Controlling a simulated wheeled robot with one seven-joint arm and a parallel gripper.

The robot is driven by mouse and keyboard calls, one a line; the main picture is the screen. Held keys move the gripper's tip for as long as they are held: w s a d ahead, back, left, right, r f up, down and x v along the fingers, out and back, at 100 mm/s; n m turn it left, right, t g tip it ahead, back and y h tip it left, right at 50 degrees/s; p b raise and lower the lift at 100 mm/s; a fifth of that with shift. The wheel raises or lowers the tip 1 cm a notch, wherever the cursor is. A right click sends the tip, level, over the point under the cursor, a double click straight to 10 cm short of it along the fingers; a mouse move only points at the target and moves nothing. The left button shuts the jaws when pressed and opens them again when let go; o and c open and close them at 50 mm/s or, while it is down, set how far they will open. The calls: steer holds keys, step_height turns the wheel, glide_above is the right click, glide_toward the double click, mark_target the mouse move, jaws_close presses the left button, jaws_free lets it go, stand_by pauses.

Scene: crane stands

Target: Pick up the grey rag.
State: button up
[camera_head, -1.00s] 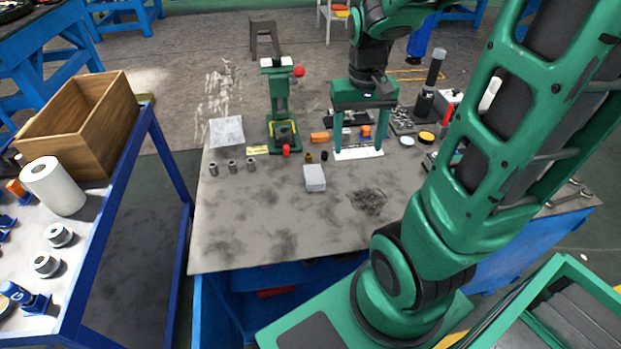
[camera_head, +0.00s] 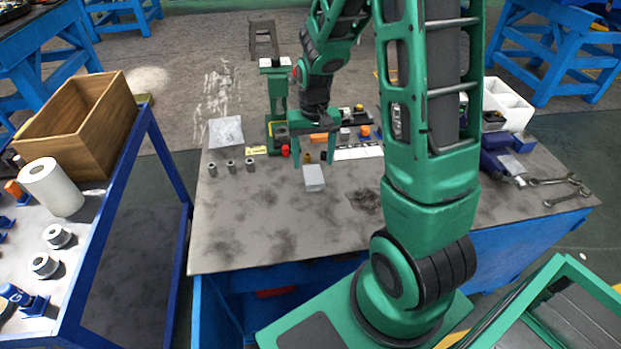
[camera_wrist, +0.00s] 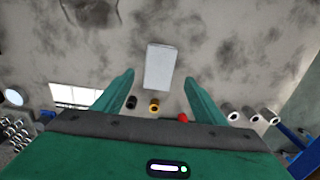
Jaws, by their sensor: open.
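A light grey, flat, crumpled square (camera_head: 226,131) lies at the back left of the workbench and looks most like the grey rag. It does not show in the wrist view. My gripper (camera_head: 314,160) is open and empty, pointing down above the middle of the bench, to the right of that square. A light grey block (camera_head: 314,179) lies below and just in front of my gripper. In the wrist view the block (camera_wrist: 160,67) shows between and beyond the fingertips (camera_wrist: 159,79).
Several small metal cylinders (camera_head: 231,166) stand in front of the square. A green press (camera_head: 278,100) stands behind, with small coloured parts near it. A dark patch (camera_head: 366,201) lies right of the block. The bench's front left is clear.

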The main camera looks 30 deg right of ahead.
mark_target(313, 174)
steer(key=shift+f, duration=3.15)
steer(key=shift+c, duration=0.6)
steer(key=c, duration=1)
